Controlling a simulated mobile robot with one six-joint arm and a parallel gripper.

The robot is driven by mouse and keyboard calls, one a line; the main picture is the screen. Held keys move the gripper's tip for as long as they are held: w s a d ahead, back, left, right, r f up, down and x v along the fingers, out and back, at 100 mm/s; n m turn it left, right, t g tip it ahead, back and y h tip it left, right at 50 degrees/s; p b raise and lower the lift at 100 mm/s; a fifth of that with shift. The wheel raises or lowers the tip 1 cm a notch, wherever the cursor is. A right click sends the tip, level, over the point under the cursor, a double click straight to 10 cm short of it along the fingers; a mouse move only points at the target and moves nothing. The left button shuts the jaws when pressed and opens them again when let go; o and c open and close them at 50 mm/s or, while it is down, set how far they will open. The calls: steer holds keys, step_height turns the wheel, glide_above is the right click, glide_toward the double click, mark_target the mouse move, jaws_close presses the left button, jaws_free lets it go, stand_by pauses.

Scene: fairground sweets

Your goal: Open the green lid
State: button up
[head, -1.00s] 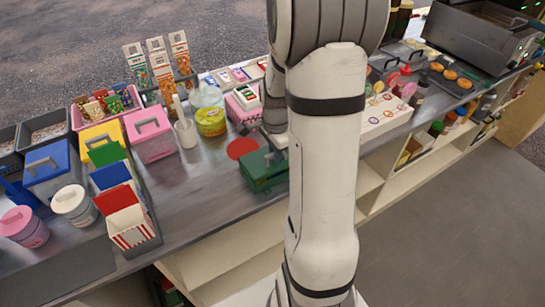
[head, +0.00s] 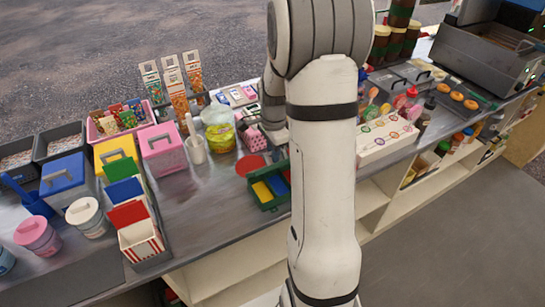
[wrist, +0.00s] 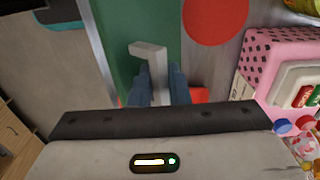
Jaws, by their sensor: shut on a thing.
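The green box (head: 266,207) stands near the counter's front edge in the head view, just left of my arm. It is open at the top and shows a yellow part and a blue part inside. In the wrist view the green lid (wrist: 125,35) lies in front of my gripper (wrist: 160,88). Its grey handle (wrist: 150,52) is between my two fingers, which are shut on it. In the head view my arm hides my gripper and most or all of the lid. I cannot tell whether the lid is still joined to the box.
A red disc (head: 250,165) lies on the counter behind the box. A pink dotted box (wrist: 280,55) is close on the right in the wrist view. A yellow-green tub (head: 221,137) and a row of coloured bins (head: 128,193) stand to the left. Counter between is clear.

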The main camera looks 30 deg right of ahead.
steer(key=shift+w+f, duration=0.1)
steer(key=shift+w, duration=0.9)
steer(key=shift+w+a+f, duration=0.1)
steer(key=shift+w+f, duration=0.05)
steer(key=shift+w, duration=0.7)
steer(key=shift+w+f, duration=0.1)
steer(key=shift+w, duration=0.75)
steer(key=shift+c, duration=0.5)
steer(key=shift+w+f, duration=0.3)
steer(key=shift+w, duration=0.3)
steer(key=shift+w+f, duration=0.3)
steer(key=shift+w, duration=0.3)
steer(key=o, duration=0.7)
steer(key=shift+s, duration=0.1)
step_height(320, 180, up, 13)
steer(key=p, duration=0.7)
steer(key=shift+r+p, duration=0.1)
steer(key=shift+p, duration=0.3)
